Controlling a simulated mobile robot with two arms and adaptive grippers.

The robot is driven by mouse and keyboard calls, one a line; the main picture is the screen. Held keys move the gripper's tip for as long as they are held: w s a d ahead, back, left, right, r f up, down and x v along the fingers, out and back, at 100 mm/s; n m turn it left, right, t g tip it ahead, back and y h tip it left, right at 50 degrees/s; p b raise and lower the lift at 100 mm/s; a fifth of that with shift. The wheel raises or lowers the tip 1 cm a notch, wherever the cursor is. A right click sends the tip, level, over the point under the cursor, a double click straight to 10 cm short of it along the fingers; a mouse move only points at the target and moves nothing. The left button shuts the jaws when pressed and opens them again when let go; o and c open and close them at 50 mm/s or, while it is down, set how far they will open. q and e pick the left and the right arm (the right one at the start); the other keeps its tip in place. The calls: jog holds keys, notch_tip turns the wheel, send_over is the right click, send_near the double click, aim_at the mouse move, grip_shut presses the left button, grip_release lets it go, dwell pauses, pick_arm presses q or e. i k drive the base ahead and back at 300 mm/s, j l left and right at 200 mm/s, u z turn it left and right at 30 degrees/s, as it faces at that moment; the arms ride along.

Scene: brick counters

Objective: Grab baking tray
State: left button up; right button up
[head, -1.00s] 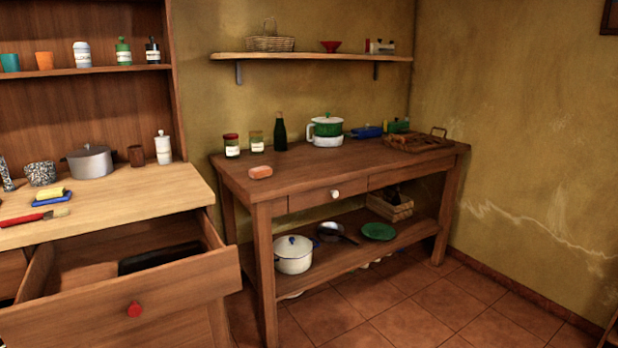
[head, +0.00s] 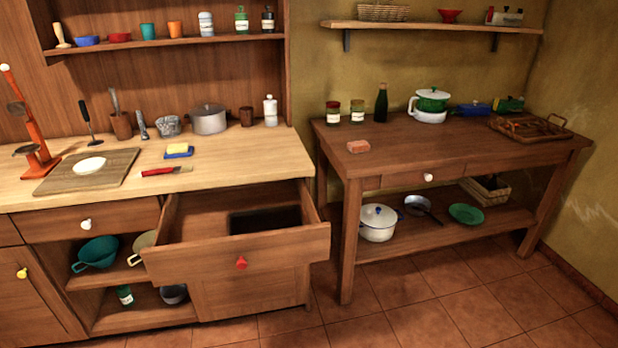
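A dark, flat, rectangular thing that looks like the baking tray (head: 265,219) lies inside the open drawer (head: 240,257), towards its right side. The drawer front hides its near part. The drawer is pulled out below the light wooden counter and has a red knob. Neither of my grippers is in view.
A butter dish (head: 178,152) and a red-handled brush (head: 167,171) lie on the counter (head: 230,153) above the drawer. A brown table (head: 440,142) stands to the right, with a brown handled tray (head: 530,129) on it. The tiled floor (head: 400,320) in front is clear.

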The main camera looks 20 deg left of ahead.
aim_at(266, 225)
jog(key=j+u, duration=0.1)
jog(key=u, duration=0.6)
jog(key=j+u, duration=0.3)
jog(key=k+l, duration=0.05)
jog(key=l, duration=0.05)
